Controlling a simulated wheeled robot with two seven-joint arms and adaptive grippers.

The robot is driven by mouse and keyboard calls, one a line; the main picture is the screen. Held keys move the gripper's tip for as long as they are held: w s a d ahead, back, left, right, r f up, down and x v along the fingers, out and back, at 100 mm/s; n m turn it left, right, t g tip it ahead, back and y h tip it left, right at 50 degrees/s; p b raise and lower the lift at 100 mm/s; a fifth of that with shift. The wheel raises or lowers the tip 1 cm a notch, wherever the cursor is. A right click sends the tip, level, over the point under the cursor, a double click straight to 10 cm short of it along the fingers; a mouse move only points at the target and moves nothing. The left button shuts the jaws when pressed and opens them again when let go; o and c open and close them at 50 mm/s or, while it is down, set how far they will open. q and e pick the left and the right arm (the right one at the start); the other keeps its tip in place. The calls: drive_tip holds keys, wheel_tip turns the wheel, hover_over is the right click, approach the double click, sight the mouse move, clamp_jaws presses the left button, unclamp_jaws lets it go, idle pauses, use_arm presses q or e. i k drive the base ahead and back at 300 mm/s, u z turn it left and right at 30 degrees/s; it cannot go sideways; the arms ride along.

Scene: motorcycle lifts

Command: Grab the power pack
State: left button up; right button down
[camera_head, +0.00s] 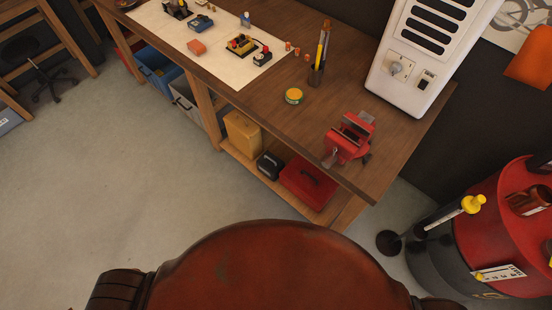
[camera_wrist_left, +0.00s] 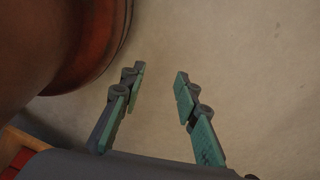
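Several small devices lie on a pale mat (camera_head: 226,68) on the workbench in the head view. Among them are a yellow and black device (camera_head: 241,45), a red and black device (camera_head: 262,57), a blue device (camera_head: 200,23) and a dark device (camera_head: 176,9) at the far end. I cannot tell for sure which one is the power pack. My left gripper (camera_wrist_left: 160,73) shows in the left wrist view, its two green-padded fingers apart with nothing between them, above bare floor. It is away from the mat. My right gripper is not in view.
A red drum (camera_head: 485,240) stands at right.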

sight(270, 166)
drive_tip(key=u, duration=0.1)
drive_tip(key=i, duration=0.3)
drive_tip(key=u, duration=0.6)
drive_tip(key=k, duration=0.5)
drive_tip(key=u, duration=0.9)
drive_tip(key=k, duration=0.75)
drive_tip(key=u, duration=0.7)
drive_tip(key=i, duration=1.75)
drive_tip(key=z, duration=0.8)
drive_tip(key=i, duration=1.1)
drive_tip(key=z, duration=1.75)
drive_tip(key=i, duration=0.6)
drive_tip(key=z, duration=0.45)
